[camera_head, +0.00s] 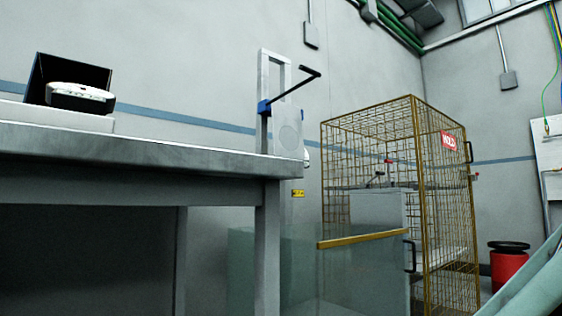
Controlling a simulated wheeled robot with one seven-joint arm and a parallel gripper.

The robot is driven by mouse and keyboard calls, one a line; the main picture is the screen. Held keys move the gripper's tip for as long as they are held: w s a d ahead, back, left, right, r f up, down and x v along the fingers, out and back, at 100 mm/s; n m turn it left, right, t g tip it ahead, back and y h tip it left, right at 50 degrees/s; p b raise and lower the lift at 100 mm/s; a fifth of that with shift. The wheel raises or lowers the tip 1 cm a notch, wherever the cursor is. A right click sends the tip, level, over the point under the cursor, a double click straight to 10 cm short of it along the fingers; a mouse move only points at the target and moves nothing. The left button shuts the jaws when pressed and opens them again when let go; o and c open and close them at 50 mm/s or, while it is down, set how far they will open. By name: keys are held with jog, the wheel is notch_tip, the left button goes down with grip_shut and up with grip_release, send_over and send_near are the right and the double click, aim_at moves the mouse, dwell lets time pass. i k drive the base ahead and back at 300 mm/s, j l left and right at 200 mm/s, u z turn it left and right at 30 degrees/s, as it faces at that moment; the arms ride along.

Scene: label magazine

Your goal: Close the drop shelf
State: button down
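I cannot tell for certain which part is the drop shelf. An upright metal frame (264,85) stands behind the right end of a grey workbench (150,146). It carries a pale flat panel (289,133), blue fittings and a black bar handle (296,86) that slants up to the right. A yellow-edged rail (362,239) tops a see-through panel in front of a wire cage; it lies level. My gripper is not in view.
The yellow wire cage (447,200) with a red sign stands right of centre. A red bin (508,268) with a black top stands at the right. A black open case with a white device (80,97) rests on the bench at the left.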

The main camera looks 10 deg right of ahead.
aim_at(287, 124)
jog(key=i+l+u, duration=0.2)
jog(key=i+l, duration=0.25)
jog(key=l, duration=0.2)
jog(key=i+l+u, duration=0.2)
jog(key=i+l, duration=0.15)
jog(key=l, duration=0.3)
